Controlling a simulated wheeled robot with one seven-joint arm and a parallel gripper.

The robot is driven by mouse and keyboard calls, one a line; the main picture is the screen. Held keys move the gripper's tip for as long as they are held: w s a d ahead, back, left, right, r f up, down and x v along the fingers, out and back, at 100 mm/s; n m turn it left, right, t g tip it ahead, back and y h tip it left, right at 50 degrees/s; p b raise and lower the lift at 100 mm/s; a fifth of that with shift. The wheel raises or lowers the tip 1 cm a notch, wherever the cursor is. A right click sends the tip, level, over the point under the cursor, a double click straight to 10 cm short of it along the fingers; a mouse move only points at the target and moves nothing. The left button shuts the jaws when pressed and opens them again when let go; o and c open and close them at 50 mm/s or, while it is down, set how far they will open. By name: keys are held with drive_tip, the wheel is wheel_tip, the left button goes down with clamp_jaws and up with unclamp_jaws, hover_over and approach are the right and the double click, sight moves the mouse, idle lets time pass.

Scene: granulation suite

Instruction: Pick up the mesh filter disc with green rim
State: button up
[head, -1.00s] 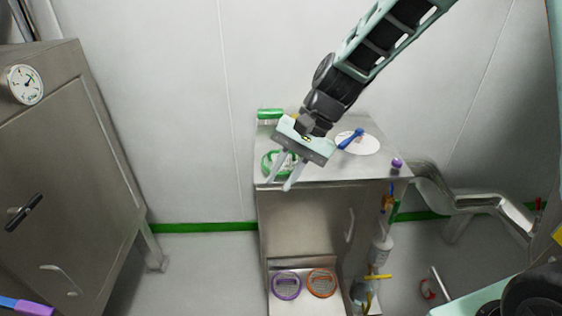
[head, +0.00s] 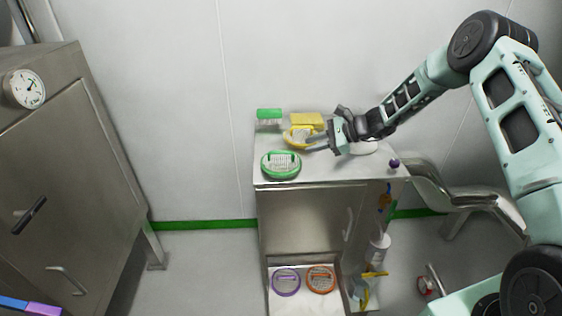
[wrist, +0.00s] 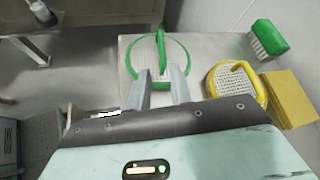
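The mesh filter disc with green rim (head: 281,175) lies on the steel cabinet top (head: 335,174) near its front left corner. It has a green handle bar across its mesh. My gripper (head: 311,147) is up and to the right of it in the head view, pointing left near the yellow-rimmed disc. In the wrist view the green-rimmed disc (wrist: 176,50) lies beyond the fingertips.
A yellow-rimmed disc (wrist: 240,78), a yellow block (wrist: 291,98) and a green brush (wrist: 269,38) lie close by. A purple-rimmed disc (head: 285,282) and an orange-rimmed disc (head: 320,279) sit lower down. A silver duct (head: 440,200) runs along the right.

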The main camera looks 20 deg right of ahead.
sight(281, 153)
drive_tip(key=p+x, duration=0.1)
drive_tip(key=x, duration=0.5)
drive_tip(key=shift+w+a+f, duration=0.1)
drive_tip(key=shift+a, duration=0.1)
drive_tip(key=p+x, duration=0.2)
drive_tip(key=x, duration=0.2)
drive_tip(key=shift+w+a, duration=0.1)
drive_tip(key=shift+w+a+f, duration=0.2)
drive_tip(key=shift+w+a, duration=0.1)
drive_tip(key=shift+a, duration=0.15)
clamp_jaws()
